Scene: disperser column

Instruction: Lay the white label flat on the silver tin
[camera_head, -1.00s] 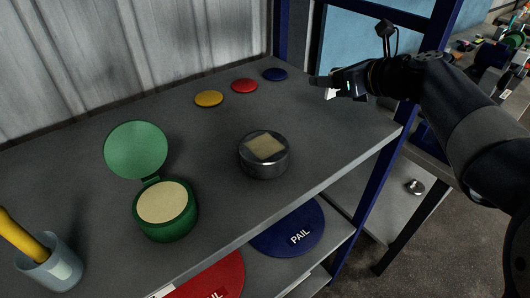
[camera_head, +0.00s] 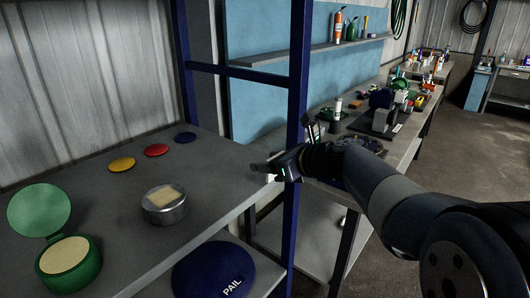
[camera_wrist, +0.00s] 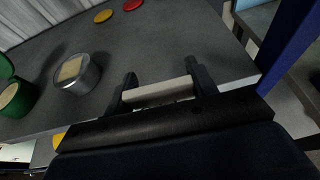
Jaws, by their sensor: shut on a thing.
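The silver tin (camera_head: 165,212) stands upright on the grey shelf, with a beige square patch (camera_head: 163,195) on its top. In the wrist view the tin (camera_wrist: 84,80) is at the left, apart from my gripper (camera_wrist: 160,78). My gripper (camera_head: 264,171) is over the shelf's right end, to the right of the tin. It is shut on the white label (camera_wrist: 155,95), a pale strip between the two fingers. In the head view only a small white bit of the label (camera_head: 272,178) shows; the rest is hidden.
An open green container (camera_head: 68,272) with a cream filling stands left of the tin. Yellow (camera_head: 121,164), red (camera_head: 156,150) and blue (camera_head: 185,138) discs lie behind it. A blue post (camera_head: 296,110) rises close to my arm. The shelf between tin and gripper is clear.

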